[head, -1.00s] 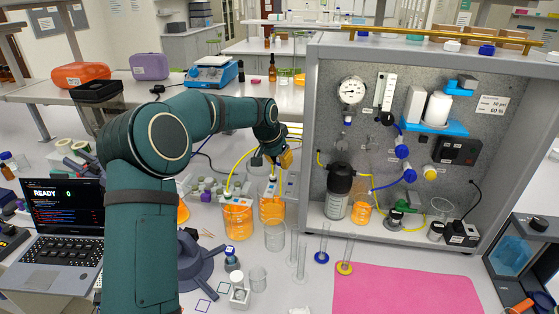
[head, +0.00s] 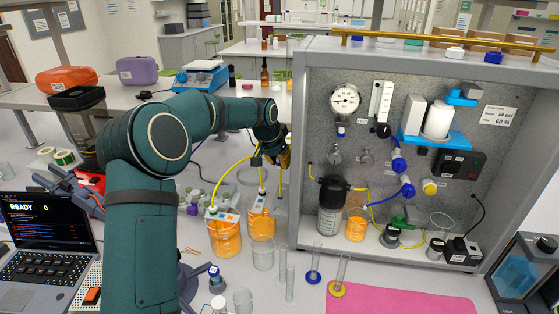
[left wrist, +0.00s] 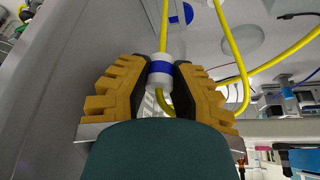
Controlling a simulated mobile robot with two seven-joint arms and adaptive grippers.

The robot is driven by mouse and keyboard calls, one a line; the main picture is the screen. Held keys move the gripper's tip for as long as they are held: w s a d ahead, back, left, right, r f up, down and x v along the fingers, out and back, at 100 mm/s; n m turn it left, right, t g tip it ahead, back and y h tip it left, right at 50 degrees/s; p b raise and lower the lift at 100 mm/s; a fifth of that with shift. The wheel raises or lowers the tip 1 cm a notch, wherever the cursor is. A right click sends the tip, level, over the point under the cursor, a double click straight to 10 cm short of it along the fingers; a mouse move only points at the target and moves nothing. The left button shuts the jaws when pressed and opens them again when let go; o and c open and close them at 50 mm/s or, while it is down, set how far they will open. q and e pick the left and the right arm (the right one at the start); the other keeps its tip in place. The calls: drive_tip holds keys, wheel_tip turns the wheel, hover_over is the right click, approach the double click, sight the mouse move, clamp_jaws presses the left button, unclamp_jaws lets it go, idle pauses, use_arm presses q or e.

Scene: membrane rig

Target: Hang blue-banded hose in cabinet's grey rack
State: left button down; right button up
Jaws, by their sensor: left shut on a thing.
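My left gripper (head: 284,158) is beside the front left edge of the open grey cabinet (head: 299,120), partly hidden by my arm. In the left wrist view its yellow fingers are shut on the white collar with a blue band (left wrist: 160,70), the end piece of the blue-banded hose. A yellow hose (left wrist: 163,28) rises from the collar, and a yellow loop shows beneath it. In the head view a yellow hose (head: 281,188) hangs below the gripper. I cannot make out the grey rack clearly. My right gripper is not in view.
Two beakers of orange liquid, (head: 224,238) and (head: 261,222), with yellow hoses stand left of the cabinet. An empty beaker (head: 263,253) and glass cylinders (head: 314,263) stand in front. A dark-capped bottle (head: 331,205) stands inside the cabinet. A pink mat (head: 400,303) lies in front.

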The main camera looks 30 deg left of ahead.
sight(280, 195)
use_arm(q)
drive_tip(key=shift+f, duration=0.1)
drive_tip(key=shift+d+f, duration=0.15)
drive_tip(key=shift+f, duration=5.85)
drive_tip(key=shift+s+f+b, duration=0.1)
drive_tip(key=shift+f+b, duration=0.15)
drive_tip(key=shift+b, duration=0.15)
drive_tip(key=c, duration=0.9)
unclamp_jaws()
drive_tip(key=shift+o, duration=0.2)
